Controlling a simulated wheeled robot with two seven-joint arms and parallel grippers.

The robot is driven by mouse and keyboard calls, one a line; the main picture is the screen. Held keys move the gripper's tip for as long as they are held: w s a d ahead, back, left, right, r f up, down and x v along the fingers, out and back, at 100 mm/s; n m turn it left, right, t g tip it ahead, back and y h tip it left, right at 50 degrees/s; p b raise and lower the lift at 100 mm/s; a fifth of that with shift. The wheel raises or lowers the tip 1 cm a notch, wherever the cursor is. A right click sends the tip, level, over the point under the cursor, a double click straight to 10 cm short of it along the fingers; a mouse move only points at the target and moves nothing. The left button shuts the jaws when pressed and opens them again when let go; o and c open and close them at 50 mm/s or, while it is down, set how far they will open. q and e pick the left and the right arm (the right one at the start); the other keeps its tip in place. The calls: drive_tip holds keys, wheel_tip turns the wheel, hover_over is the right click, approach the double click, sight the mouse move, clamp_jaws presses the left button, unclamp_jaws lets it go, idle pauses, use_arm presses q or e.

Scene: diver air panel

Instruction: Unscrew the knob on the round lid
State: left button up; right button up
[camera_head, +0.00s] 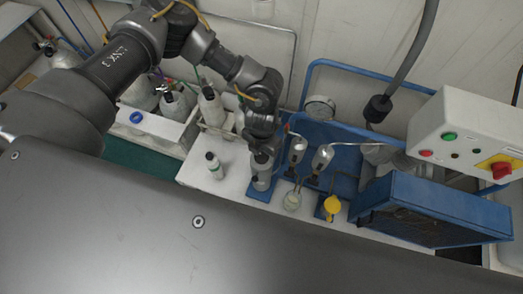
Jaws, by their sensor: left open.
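My left arm comes in from the upper left, and its gripper (261,157) points down over a grey metal canister (261,183) on a blue base. The gripper is open, with its fingers at the canister's top. The round lid and its knob cannot be made out; the gripper covers the top of this canister. I cannot tell whether the fingers touch anything. My right gripper is not in view.
A gauge (320,108), a blue unit (430,212) and a control box (465,135) lie beyond.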

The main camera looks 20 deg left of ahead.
sight(262, 157)
use_arm(q)
drive_tip(key=shift+f, duration=1.1)
drive_tip(key=c, duration=1)
